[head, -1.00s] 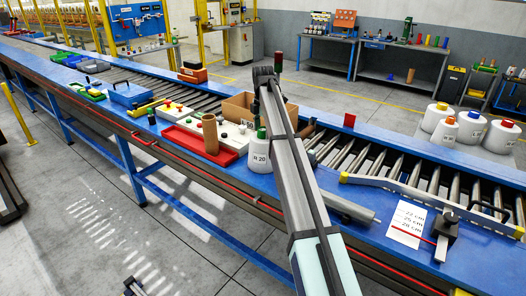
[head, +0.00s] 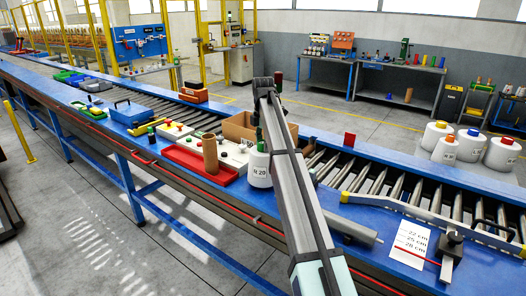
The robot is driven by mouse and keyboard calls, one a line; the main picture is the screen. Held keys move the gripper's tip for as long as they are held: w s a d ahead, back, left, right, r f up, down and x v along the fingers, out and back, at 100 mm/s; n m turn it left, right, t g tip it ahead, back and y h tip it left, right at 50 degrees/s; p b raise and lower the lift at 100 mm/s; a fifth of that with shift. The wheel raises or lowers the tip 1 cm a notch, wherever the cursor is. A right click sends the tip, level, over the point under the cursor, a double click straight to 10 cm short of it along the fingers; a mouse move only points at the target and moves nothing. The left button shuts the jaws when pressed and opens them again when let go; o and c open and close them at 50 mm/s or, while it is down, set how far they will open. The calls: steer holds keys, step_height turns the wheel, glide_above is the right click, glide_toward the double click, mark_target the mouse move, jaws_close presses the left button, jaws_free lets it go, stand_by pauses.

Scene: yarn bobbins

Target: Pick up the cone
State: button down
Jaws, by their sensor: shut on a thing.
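The white yarn cone marked R 20 (head: 259,170) has a green tip and stands upright on the blue conveyor edge, just left of my arm. My gripper (head: 259,136) is mostly hidden behind my own arm links. Only a small dark part shows at the cone's tip, where it is shut on the cone. The fingers cannot be made out. The right side of the cone lies close to my arm in the picture. Whether its base touches the surface is hard to tell.
A red tray (head: 199,168) with a brown tube (head: 210,155) lies left of the cone. A cardboard box (head: 240,126) stands behind. Rollers run to the right, beside a paper with lengths (head: 411,246). More white cones (head: 437,142) stand at the far right.

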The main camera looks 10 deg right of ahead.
steer(key=r+b, duration=0.1)
steer(key=r, duration=0.3)
steer(key=r+b, duration=0.1)
steer(key=r, duration=0.3)
steer(key=shift+w+r+b, duration=0.2)
steer(key=shift+r+b, duration=0.1)
steer(key=shift+b, duration=0.1)
step_height(320, 180, up, 9)
steer(key=p, duration=0.7)
steer(key=shift+s+f+p, duration=0.15)
steer(key=shift+s+p, duration=0.05)
steer(key=shift+p, duration=0.2)
